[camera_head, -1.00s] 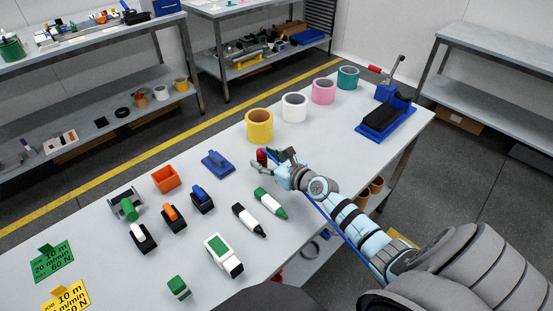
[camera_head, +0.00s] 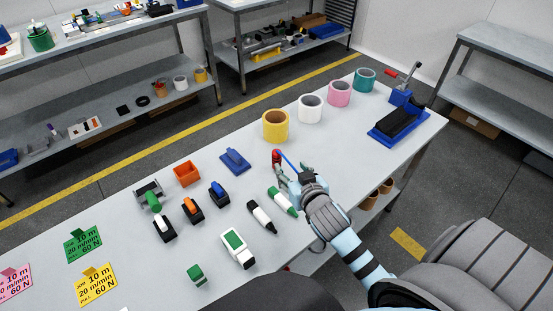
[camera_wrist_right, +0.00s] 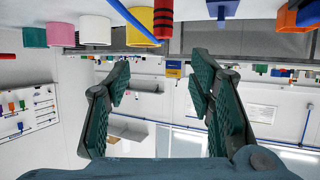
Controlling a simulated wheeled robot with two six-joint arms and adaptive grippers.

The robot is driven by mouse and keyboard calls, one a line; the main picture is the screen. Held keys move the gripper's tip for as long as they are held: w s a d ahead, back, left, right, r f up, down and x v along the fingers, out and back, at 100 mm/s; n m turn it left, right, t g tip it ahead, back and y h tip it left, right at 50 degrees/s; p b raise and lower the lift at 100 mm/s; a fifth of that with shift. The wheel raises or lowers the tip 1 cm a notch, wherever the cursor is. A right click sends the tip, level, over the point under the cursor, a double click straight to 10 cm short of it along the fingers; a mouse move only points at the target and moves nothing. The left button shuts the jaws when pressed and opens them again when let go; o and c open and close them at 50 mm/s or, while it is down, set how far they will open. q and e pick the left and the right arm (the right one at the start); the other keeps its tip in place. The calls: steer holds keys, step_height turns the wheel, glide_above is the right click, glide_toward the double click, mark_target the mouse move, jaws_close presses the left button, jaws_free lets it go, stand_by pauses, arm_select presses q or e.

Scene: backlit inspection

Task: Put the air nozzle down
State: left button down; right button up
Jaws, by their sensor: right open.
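The air nozzle, with a red body (camera_head: 276,157) and a thin blue part (camera_head: 290,162), is at the table's middle, in front of the yellow roll. My right gripper (camera_head: 285,174) is open right beside it, on the near side. In the right wrist view, which shows the scene upside down, the nozzle's red part (camera_wrist_right: 163,18) and blue part (camera_wrist_right: 133,22) are at the top edge. The two dark green fingers (camera_wrist_right: 160,62) stand wide apart with nothing between their pads. The nozzle's lower end is hard to see. My left gripper is not in view.
Yellow (camera_head: 276,126), white (camera_head: 311,109), pink and teal rolls stand along the far edge. A blue-based device (camera_head: 398,128) is at the right end. Table between it and the gripper is clear.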

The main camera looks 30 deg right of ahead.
mark_target(277, 153)
steer(key=b+x, duration=0.2)
steer(key=x, duration=0.5)
steer(key=b+x, duration=0.1)
steer(key=x, duration=0.6)
steer(key=shift+w+a+f+b, duration=0.15)
steer(key=shift+w+f+b, duration=0.15)
steer(key=shift+b, duration=0.1)
steer(key=shift+s+r, duration=0.1)
steer(key=shift+s, duration=0.05)
jaws_close()
